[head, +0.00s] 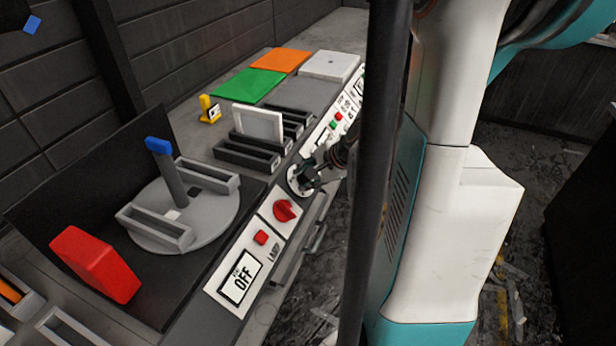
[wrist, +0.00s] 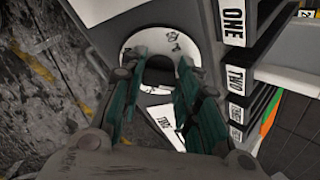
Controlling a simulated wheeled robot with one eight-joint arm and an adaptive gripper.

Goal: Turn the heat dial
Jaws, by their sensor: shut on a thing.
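A round white dial plate with a dark knob (wrist: 160,64) shows between my fingers in the wrist view. I take it to be the heat dial. In the head view the white plate (head: 294,181) is on the sloping front panel, partly covered by my gripper (head: 308,177). My gripper also shows in the wrist view (wrist: 162,72), with one green-grey finger on each side of the knob. It is shut on the knob. The markings on the plate are too small to read, and the knob's pointing direction is hidden.
A red knob (head: 285,211), a red button (head: 261,237) and an OFF display (head: 240,279) are beside the dial. Slots with a white panel (head: 259,124) stand behind it. A turntable (head: 215,220) and red block (head: 94,262) are at left. A dark pole (head: 378,170) blocks part of the head view.

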